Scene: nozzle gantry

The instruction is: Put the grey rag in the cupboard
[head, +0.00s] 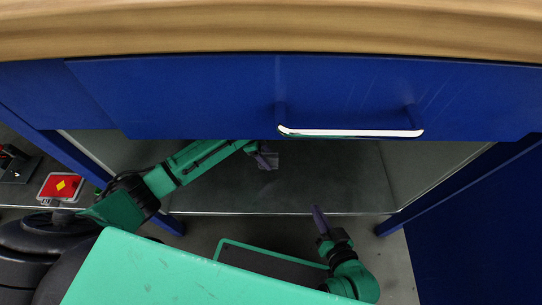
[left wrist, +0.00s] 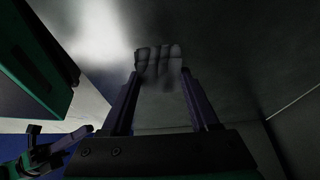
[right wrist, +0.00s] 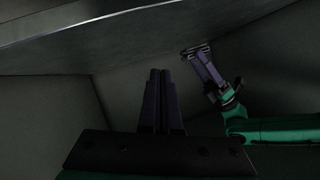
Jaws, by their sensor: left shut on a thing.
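The grey rag (left wrist: 158,62) is between the fingertips of my left gripper (left wrist: 158,80), which is shut on it. My right gripper (head: 320,220) is near the cupboard's front edge. Its fingers (right wrist: 157,100) are together and empty.
A blue drawer (head: 200,95) with a white handle (head: 350,132) overhangs the cupboard opening, under a wooden top (head: 270,28). Blue uprights frame the opening at both sides. A red box with a yellow diamond (head: 61,187) stands at the left. The visible cupboard floor is largely clear.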

